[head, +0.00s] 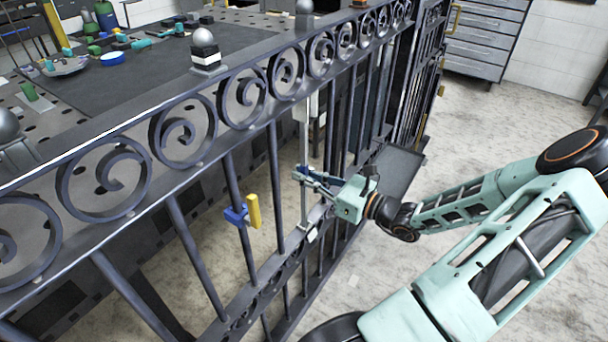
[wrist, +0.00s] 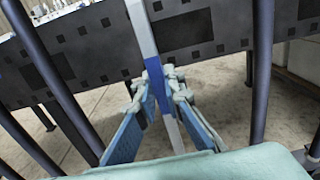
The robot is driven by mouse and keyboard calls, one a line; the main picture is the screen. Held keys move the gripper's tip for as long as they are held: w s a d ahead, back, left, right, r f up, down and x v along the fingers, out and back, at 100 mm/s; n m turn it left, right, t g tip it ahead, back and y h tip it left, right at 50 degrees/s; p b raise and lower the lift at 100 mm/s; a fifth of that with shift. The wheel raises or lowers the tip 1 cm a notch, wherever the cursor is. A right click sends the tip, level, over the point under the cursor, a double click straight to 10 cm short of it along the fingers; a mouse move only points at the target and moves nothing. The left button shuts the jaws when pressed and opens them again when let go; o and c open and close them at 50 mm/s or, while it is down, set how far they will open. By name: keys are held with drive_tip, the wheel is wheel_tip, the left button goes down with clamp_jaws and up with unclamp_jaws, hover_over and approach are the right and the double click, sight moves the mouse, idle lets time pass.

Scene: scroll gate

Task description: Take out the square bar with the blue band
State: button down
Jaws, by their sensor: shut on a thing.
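The square bar (head: 304,205) is pale grey and stands nearly upright among the dark gate bars. In the wrist view the bar (wrist: 142,32) leans slightly and carries a blue band (wrist: 155,72) between my fingertips. My gripper (head: 304,177) reaches the bar from the right and is shut on it around the band's height. The two fingers of my gripper (wrist: 153,84) lie on either side of it. The bar's lower end is by a small pale fitting (head: 311,232) at the lower rail; whether it sits in a socket there I cannot tell.
The dark scroll gate (head: 118,178) runs diagonally, with bars on both sides of my gripper. A blue clamp with a yellow handle (head: 253,211) is on a bar to the left. A perforated table (head: 130,70) stands behind. Floor to the right (head: 480,140) is clear.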

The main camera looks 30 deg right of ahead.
drive_tip(key=shift+r+p, duration=0.85)
drive_tip(key=shift+p+v, duration=0.9)
drive_tip(key=shift+v, duration=0.85)
idle(0.8)
drive_tip(key=shift+p+v, duration=0.35)
drive_tip(key=shift+v, duration=0.7)
drive_tip(key=p+v, duration=0.2)
drive_tip(key=v, duration=0.8)
drive_tip(key=shift+w, duration=0.15)
idle(0.4)
